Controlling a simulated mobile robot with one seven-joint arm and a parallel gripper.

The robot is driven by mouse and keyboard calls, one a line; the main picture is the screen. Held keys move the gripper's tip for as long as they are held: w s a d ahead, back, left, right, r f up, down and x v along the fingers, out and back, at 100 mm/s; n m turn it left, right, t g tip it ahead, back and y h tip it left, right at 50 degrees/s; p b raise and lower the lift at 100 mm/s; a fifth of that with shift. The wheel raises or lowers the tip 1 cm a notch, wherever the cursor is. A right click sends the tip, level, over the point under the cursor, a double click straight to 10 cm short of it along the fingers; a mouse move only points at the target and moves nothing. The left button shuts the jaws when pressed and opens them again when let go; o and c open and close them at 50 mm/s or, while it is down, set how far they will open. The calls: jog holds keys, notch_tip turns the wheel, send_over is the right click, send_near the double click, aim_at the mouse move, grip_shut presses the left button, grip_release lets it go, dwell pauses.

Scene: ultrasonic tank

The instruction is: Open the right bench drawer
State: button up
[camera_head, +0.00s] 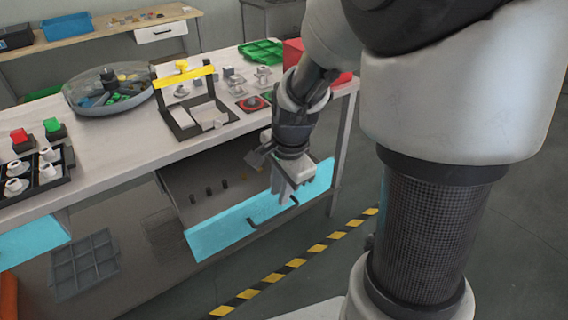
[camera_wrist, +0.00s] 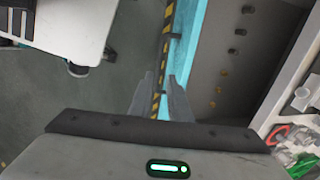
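The right bench drawer (camera_head: 225,190) is pulled out from under the bench, and its inside shows several small dark pegs and a few yellowish ones. Its cyan front (camera_head: 220,232) faces the aisle and also shows in the wrist view (camera_wrist: 188,40). A dark bar handle (camera_head: 262,222) is on that front, partly hidden by my gripper. My gripper (camera_head: 292,192) is at the right part of the front, close to the handle's right end. In the wrist view its two fingers (camera_wrist: 160,78) stand apart beside the cyan front. Contact with the handle cannot be told.
The bench top (camera_head: 120,150) carries a round divided tray (camera_head: 108,92), a black stand with a yellow bar (camera_head: 186,78) and a green tray (camera_head: 262,52). Another cyan drawer front (camera_head: 35,242) is at left. Striped floor tape (camera_head: 300,262) runs along the open aisle.

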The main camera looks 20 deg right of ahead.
notch_tip(320, 180, up, 8)
jog(key=s+p, duration=0.1)
jog(key=shift+s+d, duration=0.2)
jog(key=shift+d, duration=0.05)
jog(key=s+a+r+n+t+p, duration=0.2)
jog(key=s+r+n+t, duration=0.2)
jog(key=s+r+n, duration=1)
notch_tip(320, 180, up, 11)
jog(key=w+p, duration=0.1)
jog(key=p, duration=1.1)
jog(key=shift+w+d+f+n+g+h+p, duration=0.15)
jog(key=shift+d+f+n+g+h+p, duration=0.05)
jog(key=shift+d+n+g+h+p, duration=0.1)
